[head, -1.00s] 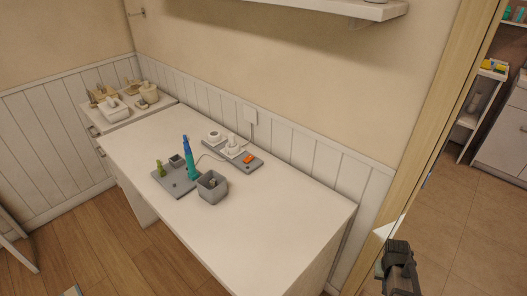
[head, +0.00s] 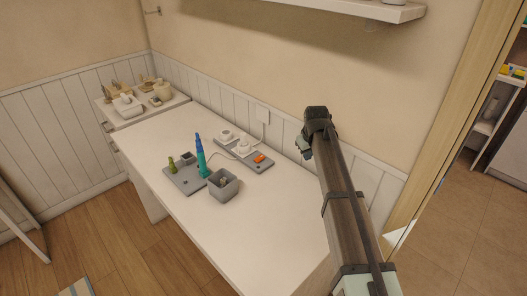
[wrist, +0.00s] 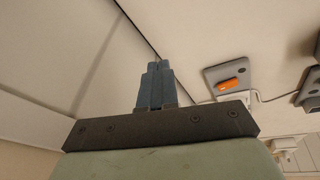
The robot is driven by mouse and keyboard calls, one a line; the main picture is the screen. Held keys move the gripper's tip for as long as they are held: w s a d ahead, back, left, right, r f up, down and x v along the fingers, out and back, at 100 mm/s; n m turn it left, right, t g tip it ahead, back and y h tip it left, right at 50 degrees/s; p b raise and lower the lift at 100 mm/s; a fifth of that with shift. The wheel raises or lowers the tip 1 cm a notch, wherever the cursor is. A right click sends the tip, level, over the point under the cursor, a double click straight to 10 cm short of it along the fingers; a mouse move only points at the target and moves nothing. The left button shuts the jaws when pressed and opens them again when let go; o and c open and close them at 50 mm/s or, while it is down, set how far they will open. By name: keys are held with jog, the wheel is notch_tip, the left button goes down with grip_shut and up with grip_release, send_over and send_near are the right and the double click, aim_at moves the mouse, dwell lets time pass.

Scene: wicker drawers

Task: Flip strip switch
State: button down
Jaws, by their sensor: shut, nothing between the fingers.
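A grey power strip (head: 249,166) lies on the white desk near the wall. Its orange switch (head: 259,159) is at the strip's near right end. White plugs (head: 243,147) stand in the strip. The wrist view also shows the orange switch (wrist: 233,86) on the grey strip end, right of my fingers. My gripper (wrist: 155,82) is shut and empty, apart from the switch. In the head view my gripper (head: 304,146) is above the desk, to the right of the strip. I cannot tell from the picture whether the switch is on or off.
On the white desk (head: 275,215), a grey tray (head: 187,180) holds a teal and blue tapered object (head: 200,155). A grey square pot (head: 223,186) stands in front of the strip. The desk's right part is clear. A shelf (head: 350,10) overhangs at the wall.

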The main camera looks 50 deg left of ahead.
jog(key=s+a+r+n+g+y, duration=0.1)
jog(key=s+a+r+n, duration=0.15)
jog(key=a, duration=0.55)
jog(key=s+a+r+n+g, duration=0.1)
jog(key=s+a+r, duration=0.25)
jog(key=a, duration=0.45)
send_over(261, 156)
jog(key=d, duration=0.1)
jog(key=f, duration=1.1)
jog(key=shift+s+d, duration=0.15)
jog(key=shift+s, duration=0.15)
jog(key=shift+w+f+n, duration=0.2)
jog(key=shift+f+n, duration=0.05)
jog(key=shift+f, duration=0.55)
